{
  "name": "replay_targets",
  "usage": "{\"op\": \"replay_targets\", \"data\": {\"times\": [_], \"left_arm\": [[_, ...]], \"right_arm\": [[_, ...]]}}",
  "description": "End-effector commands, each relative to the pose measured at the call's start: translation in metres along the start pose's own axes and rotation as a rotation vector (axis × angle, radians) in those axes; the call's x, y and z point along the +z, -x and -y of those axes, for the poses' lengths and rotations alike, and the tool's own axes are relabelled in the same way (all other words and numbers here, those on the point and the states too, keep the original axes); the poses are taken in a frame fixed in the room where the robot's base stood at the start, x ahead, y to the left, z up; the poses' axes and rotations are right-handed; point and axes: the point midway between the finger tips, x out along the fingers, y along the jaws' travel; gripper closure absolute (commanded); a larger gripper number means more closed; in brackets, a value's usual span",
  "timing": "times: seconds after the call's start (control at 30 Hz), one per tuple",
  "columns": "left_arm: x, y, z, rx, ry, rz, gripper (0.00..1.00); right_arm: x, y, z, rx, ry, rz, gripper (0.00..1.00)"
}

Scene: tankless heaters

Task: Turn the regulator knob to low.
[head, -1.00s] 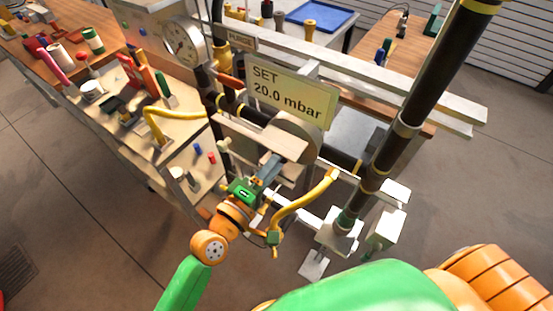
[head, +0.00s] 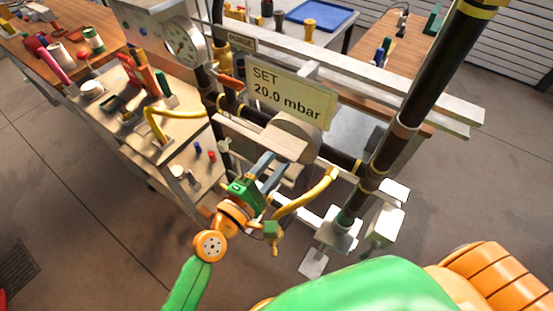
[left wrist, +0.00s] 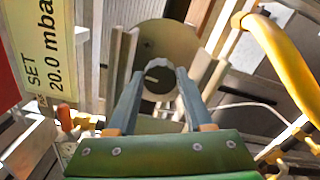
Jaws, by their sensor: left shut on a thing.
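The regulator is a round, pale beige body (left wrist: 165,52) in the left wrist view. Its grey knob (left wrist: 158,76) has a dark face and a light raised part. My left gripper (left wrist: 158,82) has its two blue-grey fingers on either side of the knob and is shut on it. In the head view the regulator (head: 297,125) sits on the pipe below the sign, and my left gripper (head: 277,160) reaches its underside from below. The knob is hidden there. I cannot read any low mark. My right gripper is not in view.
A yellow sign (head: 290,92) reads "SET 20.0 mbar". A round gauge (head: 184,45) is at upper left. A yellow hose (head: 305,198) curves close right of my gripper, and a dark pipe (head: 425,88) rises at right. A cluttered bench (head: 190,130) stands left.

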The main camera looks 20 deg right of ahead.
Motion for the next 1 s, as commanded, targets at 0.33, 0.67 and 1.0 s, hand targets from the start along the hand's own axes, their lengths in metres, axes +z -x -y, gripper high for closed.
{"op": "replay_targets", "data": {"times": [0.33, 0.67, 1.0], "left_arm": [[0.0, 0.0, 0.0, 0.0, 0.001, 0.001, 0.46], [0.0, 0.001, 0.0, 0.0, 0.0, 0.0, 0.36], [-0.001, 0.062, 0.003, -0.002, 0.0, -0.001, 0.36]], "right_arm": [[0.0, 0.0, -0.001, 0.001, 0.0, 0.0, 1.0], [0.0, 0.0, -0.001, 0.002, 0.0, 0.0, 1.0], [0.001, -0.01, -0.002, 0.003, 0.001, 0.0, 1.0]]}}
